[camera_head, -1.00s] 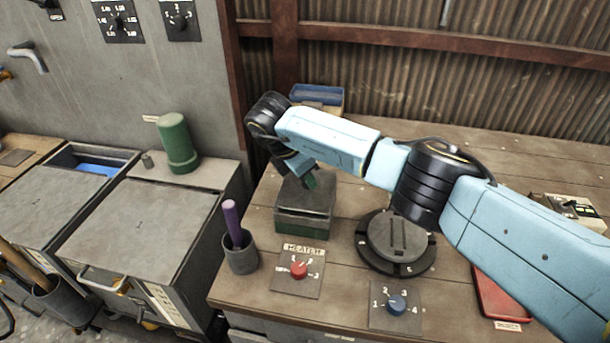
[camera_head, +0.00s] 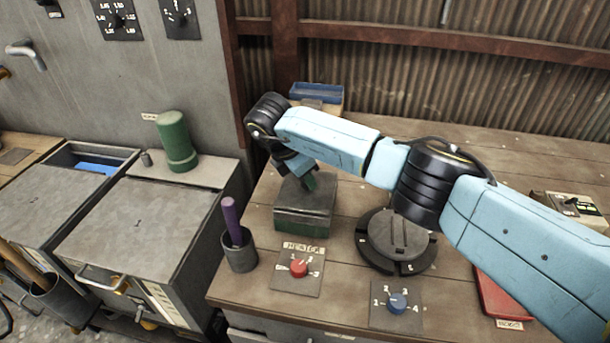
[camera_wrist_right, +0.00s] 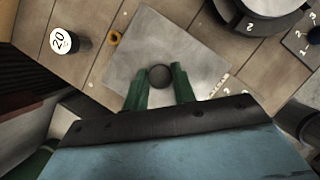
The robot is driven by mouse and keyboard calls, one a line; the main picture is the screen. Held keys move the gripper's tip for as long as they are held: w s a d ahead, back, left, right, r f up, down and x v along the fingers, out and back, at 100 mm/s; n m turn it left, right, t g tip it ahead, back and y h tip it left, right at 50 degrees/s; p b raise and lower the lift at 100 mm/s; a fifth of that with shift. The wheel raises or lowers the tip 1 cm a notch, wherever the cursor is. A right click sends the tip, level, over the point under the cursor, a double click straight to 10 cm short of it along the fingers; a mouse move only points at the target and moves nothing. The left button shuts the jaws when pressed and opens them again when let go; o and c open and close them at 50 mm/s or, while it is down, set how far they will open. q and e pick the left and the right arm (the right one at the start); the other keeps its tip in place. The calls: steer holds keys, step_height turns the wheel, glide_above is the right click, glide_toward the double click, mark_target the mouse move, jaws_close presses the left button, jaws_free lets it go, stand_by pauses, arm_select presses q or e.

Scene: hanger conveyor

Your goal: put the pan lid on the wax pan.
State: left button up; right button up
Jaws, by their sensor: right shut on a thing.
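The pan lid (camera_wrist_right: 190,55) is a flat grey square plate with a dark round knob (camera_wrist_right: 160,76). In the head view the lid (camera_head: 318,192) lies level over the green-sided wax pan (camera_head: 300,222), roughly lined up with it. Whether it is fully seated is hard to tell. My right gripper (camera_head: 309,181) reaches down over the lid from behind. In the right wrist view its green fingers (camera_wrist_right: 160,84) are shut on the knob, one on each side. My arm hides part of the lid's back. My left gripper is not in view.
A dark cup with a purple-handled tool (camera_head: 240,255) stands left of the pan. In front are the heater dial (camera_head: 299,269) and a blue dial (camera_head: 397,303). A round dark turntable (camera_head: 396,263) is to the right. A blue tray (camera_head: 316,93) sits behind.

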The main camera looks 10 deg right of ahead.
steer(key=shift+f+b, duration=0.3)
steer(key=shift+f, duration=0.05)
stand_by(0.5)
steer(key=o, duration=0.7)
steer(key=shift+o, duration=0.2)
steer(key=o, duration=0.5)
steer(key=v, duration=1.3)
steer(key=shift+r+b, duration=0.2)
steer(key=shift+b, duration=0.25)
